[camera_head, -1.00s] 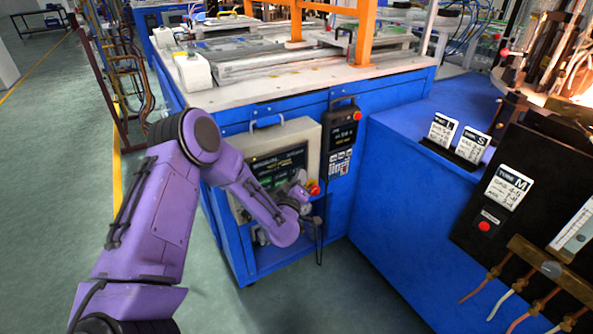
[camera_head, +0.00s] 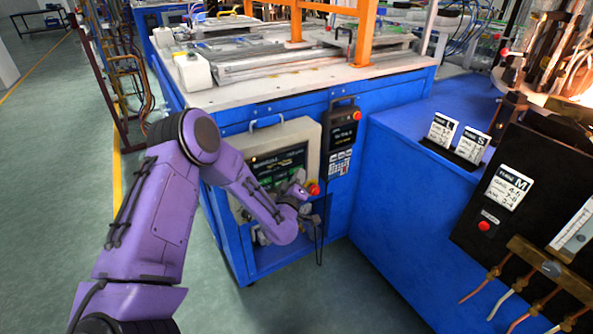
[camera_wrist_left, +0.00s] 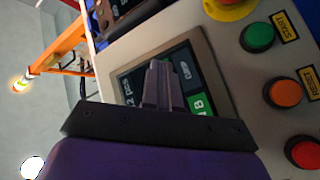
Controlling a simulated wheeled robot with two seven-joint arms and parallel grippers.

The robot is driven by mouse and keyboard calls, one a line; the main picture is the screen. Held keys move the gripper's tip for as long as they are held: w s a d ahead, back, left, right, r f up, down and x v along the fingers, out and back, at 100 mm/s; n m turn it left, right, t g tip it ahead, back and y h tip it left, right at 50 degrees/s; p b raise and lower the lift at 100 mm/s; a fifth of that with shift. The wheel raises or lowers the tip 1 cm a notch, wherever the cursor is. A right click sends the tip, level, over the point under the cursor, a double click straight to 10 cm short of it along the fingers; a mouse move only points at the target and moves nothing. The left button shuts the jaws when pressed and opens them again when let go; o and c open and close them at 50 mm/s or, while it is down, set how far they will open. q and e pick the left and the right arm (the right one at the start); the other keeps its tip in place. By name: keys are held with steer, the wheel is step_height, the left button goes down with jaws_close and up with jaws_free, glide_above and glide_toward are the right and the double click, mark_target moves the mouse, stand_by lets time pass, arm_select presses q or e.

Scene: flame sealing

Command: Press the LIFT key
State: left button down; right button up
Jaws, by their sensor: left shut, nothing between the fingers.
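The light grey control panel (camera_head: 311,135) with a dark screen (camera_head: 278,163) is on the front of the blue machine. In the left wrist view the screen (camera_wrist_left: 135,85) shows tilted, with dark tiles and a green tile (camera_wrist_left: 198,103). No key reading LIFT can be made out. My left gripper (camera_wrist_left: 160,72) is shut and empty, its fingers in front of the screen and covering part of it. I cannot tell whether they touch it. My right gripper is not in view.
A green START button (camera_wrist_left: 259,37), an orange button (camera_wrist_left: 285,92) and a red button (camera_wrist_left: 304,151) sit beside the screen. A black keypad pendant (camera_head: 342,138) hangs right of the panel. A blue bench (camera_head: 400,190) stands further right. Open floor lies left.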

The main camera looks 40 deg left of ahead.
arm_select(q)
steer(key=shift+s+d, duration=0.25)
steer(key=shift+d, duration=0.4)
steer(key=d, duration=0.1)
steer(key=s+d, duration=0.1)
steer(key=d, duration=0.1)
steer(key=s+d, duration=0.1)
steer(key=shift+d, duration=0.3)
stand_by(0.6)
steer(key=s+d+f+m+g+h+p, duration=0.1)
steer(key=s+d+f+m+g+h, duration=0.2)
steer(key=s+f, duration=0.45)
steer(key=s+d+f+m+g+h+p, duration=0.1)
steer(key=s+d+f+m+g+p, duration=0.15)
steer(key=s+f+g, duration=0.4)
steer(key=s+f+m+g+p, duration=0.1)
steer(key=s+f+g, duration=0.1)
steer(key=s, duration=0.9)
steer(key=s+f+m+g+p, duration=0.1)
steer(key=s+g+p, duration=0.1)
steer(key=s, duration=1)
steer(key=shift+a+f+g, duration=0.15)
steer(key=shift+f+g, duration=0.2)
steer(key=shift+f, duration=0.05)
